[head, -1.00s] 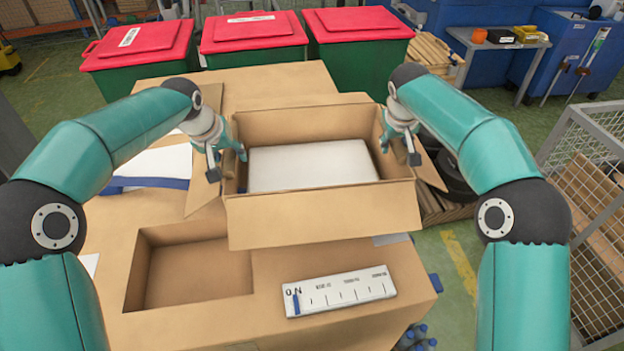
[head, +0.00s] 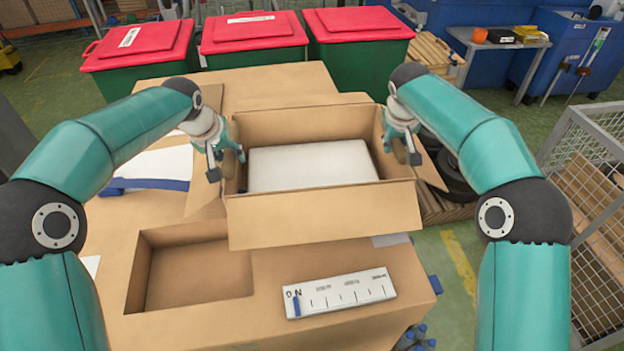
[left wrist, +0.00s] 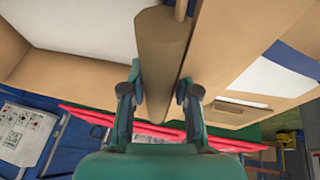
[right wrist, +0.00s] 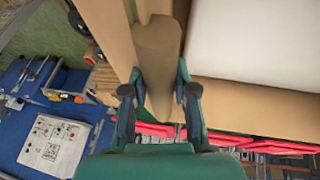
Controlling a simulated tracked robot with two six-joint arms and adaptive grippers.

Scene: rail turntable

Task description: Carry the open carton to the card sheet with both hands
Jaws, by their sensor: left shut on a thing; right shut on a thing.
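The open carton (head: 320,215) is brown, with its flaps folded out and a pale flat block (head: 312,166) inside. It sits over the brown work surface; whether it touches cannot be told. My left gripper (head: 228,158) is at its left wall, shut on a brown rounded piece (left wrist: 163,50) there. My right gripper (head: 405,150) is at its right wall, shut on a similar brown piece (right wrist: 157,60). A white sheet (head: 155,164) with a blue edge lies left of the carton; I cannot tell if it is the card sheet.
A rectangular recess (head: 195,265) opens in the surface in front of the carton. A white scale plate (head: 338,293) lies right of it. Red-lidded bins (head: 253,35) stand behind. A wire cage (head: 595,180) stands at the right. The surface between recess and white sheet looks clear.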

